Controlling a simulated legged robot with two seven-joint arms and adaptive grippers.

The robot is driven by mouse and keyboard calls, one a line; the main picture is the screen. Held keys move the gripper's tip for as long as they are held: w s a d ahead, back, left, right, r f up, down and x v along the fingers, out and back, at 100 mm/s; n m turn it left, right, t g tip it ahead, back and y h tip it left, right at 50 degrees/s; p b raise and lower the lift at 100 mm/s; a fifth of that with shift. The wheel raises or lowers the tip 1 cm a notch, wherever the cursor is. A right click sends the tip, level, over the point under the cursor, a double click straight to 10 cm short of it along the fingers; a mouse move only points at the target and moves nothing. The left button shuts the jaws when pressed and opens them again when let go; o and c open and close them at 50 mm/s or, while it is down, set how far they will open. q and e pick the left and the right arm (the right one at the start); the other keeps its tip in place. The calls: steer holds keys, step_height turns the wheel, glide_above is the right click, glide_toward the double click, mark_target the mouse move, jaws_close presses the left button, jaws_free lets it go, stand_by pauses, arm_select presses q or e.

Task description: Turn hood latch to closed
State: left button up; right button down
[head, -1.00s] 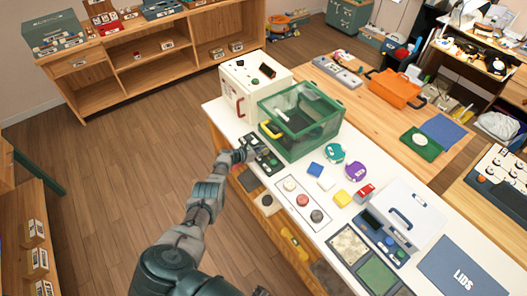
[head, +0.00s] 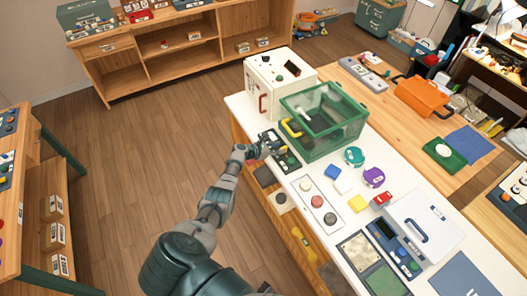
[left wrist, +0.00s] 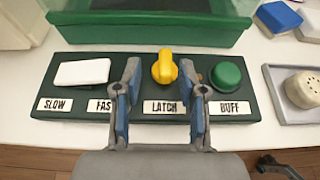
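The hood latch is a yellow knob (left wrist: 164,68) above a LATCH label on a dark green control panel (left wrist: 75,118). Its narrow part points up and slightly to the right in the left wrist view. My left gripper (left wrist: 160,75) is open, with its blue-sided fingers on either side of the knob, apart from it. In the head view my left gripper (head: 268,147) is over the panel, hiding part of it. The green-framed clear hood (head: 325,115) stands just behind the panel. My right gripper is not in view.
The panel also has a white rocker (left wrist: 82,73) by SLOW and FAST labels and a green button (left wrist: 226,76) by BUFF. A tray with round buttons (head: 317,201) lies to the right. A white box (head: 262,85) stands behind.

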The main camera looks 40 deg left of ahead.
arm_select(q)
steer(key=v, duration=1)
steer(key=shift+d+f, duration=0.1)
steer(key=shift+f, duration=0.1)
steer(key=s+d+f+m+g+y, duration=0.1)
steer(key=s+d+f+m+g, duration=0.3)
steer(key=s+f, duration=0.55)
steer(key=s+d+f+m+g+y+b, duration=0.15)
steer(key=s+f+m, duration=0.4)
steer(key=f, duration=0.75)
steer(key=s+d+f+m+g+y+p, duration=0.1)
steer(key=s+d+f+m+g+y, duration=0.2)
steer(key=s+f, duration=0.65)
steer(key=s+d+f+m+g, duration=0.1)
steer(key=s+d+f+m, duration=0.3)
steer(key=s+m, duration=0.3)
steer(key=s+d+f+m+g+b, duration=0.1)
steer(key=s+d+f+m, duration=0.4)
steer(key=s, duration=0.7)
steer(key=s+d+f+m+g, duration=0.1)
steer(key=s+d+f+m, duration=0.3)
steer(key=s+m, duration=0.5)
steer(key=shift+s+d+f, duration=0.35)
steer(key=shift+s+d, duration=0.25)
steer(key=shift+d, duration=0.4)
